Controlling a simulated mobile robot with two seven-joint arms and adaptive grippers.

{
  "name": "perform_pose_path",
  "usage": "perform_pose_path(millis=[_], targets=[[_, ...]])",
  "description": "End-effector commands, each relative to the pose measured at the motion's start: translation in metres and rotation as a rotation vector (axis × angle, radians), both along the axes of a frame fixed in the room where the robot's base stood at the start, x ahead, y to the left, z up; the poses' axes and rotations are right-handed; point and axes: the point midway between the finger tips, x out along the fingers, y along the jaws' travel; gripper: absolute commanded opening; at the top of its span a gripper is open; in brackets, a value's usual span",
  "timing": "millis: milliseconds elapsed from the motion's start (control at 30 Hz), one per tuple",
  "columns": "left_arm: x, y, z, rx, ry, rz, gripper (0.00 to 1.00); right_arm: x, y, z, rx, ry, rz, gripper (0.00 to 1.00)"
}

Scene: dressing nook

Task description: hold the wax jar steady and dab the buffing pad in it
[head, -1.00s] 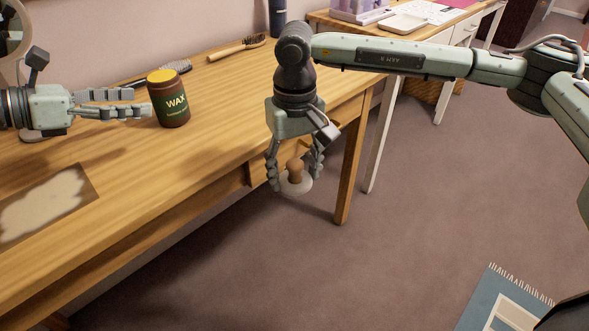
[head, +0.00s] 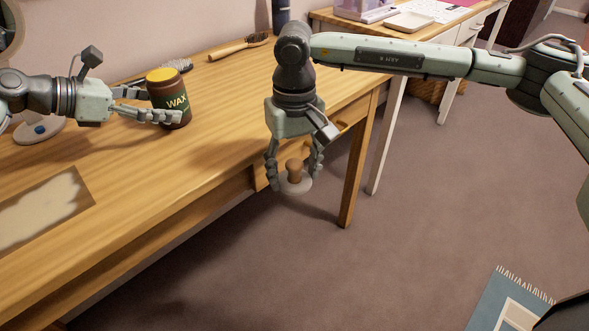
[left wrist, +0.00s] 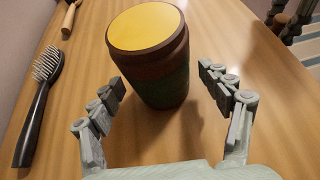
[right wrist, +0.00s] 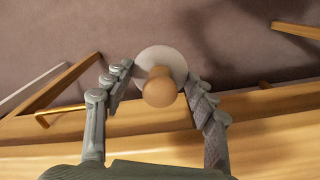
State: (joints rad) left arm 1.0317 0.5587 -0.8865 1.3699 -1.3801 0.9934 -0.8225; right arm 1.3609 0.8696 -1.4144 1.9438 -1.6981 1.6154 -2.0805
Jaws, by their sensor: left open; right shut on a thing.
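The wax jar (head: 170,101), brown with a green WAX label and yellow top, stands upright on the wooden table. It also shows in the left wrist view (left wrist: 155,70). My left gripper (head: 150,104) is open, with its fingers reaching to either side of the jar; in the left wrist view (left wrist: 170,95) gaps show between the fingertips and the jar. My right gripper (head: 294,172) points down and is shut on the buffing pad (head: 298,187), a pale disc with a wooden knob. The pad hangs beyond the table's front edge, and its knob shows in the right wrist view (right wrist: 159,88).
A dark hairbrush (left wrist: 40,95) lies behind the jar, and a wooden brush (head: 238,46) lies further right. A dark bottle (head: 280,14) stands at the back. The table between jar and right gripper is clear.

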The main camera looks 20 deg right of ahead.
Motion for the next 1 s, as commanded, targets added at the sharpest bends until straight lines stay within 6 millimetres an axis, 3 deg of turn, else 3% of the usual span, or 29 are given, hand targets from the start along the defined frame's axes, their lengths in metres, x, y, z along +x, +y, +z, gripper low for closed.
perform_pose_path(millis=[467, 767, 1000], targets=[[0.0035, -0.0106, -0.0050, -0.001, 0.001, 0.000, 0.78, 0.0001, 0.0001, -0.0050, 0.000, 0.000, 0.000, 0.33], [0.0033, -0.0105, -0.0051, -0.001, 0.001, 0.000, 0.44, 0.0001, 0.0001, -0.0050, 0.000, 0.000, 0.000, 0.33], [0.0033, -0.0104, -0.0052, -0.001, 0.001, 0.000, 0.43, 0.0001, 0.0001, -0.0050, 0.000, 0.000, 0.000, 0.33]])
